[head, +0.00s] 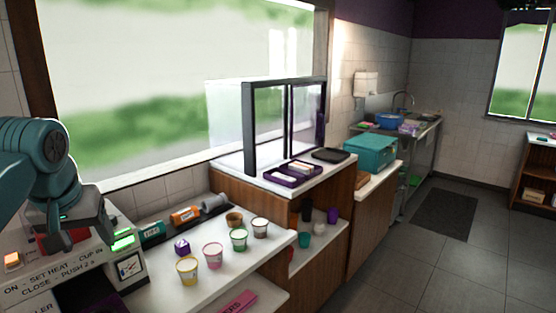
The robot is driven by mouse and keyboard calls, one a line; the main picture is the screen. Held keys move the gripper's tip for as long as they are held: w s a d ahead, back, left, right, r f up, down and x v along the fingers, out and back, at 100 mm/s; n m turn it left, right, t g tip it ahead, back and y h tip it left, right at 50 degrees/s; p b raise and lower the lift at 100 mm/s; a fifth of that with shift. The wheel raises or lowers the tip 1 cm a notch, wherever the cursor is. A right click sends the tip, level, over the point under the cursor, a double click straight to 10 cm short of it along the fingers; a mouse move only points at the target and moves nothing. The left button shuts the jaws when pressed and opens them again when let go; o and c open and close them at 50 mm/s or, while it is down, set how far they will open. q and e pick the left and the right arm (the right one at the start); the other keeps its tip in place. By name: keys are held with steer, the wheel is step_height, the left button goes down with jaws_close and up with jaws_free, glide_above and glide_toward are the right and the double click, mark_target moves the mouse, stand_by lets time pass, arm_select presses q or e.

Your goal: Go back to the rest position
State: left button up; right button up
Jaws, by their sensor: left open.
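My left gripper (84,236) hangs at the left edge of the head view, on my teal arm. It points down over the white machine (60,282) with printed lettering and green lit displays. Its jaws are open and I see nothing between them. The gap from the fingers to the machine's top is hard to judge. My right gripper is not in view.
Several topping cups stand on the white counter (155,295), among them a yellow one (187,270) and a pink one (213,255). A glass display case (265,125) stands behind. A teal box (371,153) is farther right. The grey floor (400,270) at right is open.

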arm_select(q)
steer(key=w+d+f+m+g+h, duration=0.1)
steer(key=w+d+f, duration=0.25)
steer(key=f, duration=0.55)
steer(key=w+d+f+m+h, duration=0.1)
steer(key=w+d+f+m, duration=0.2)
steer(key=f, duration=0.7)
steer(key=s+d+f+g+h, duration=0.15)
steer(key=d+f, duration=0.25)
steer(key=f, duration=0.5)
steer(key=s+d+f, duration=0.2)
steer(key=d+f, duration=0.1)
steer(key=f, duration=0.5)
steer(key=s+d+f+h, duration=0.2)
steer(key=s+d+f, duration=0.3)
steer(key=s+f, duration=0.5)
steer(key=s+d+f+n, duration=0.1)
steer(key=s+f, duration=0.3)
steer(key=s, duration=0.3)
steer(key=s+d+f+n+g, duration=0.1)
steer(key=s+f, duration=0.3)
steer(key=s, duration=0.4)
steer(key=shift+s+d, duration=0.25)
steer(key=shift+d, duration=0.4)
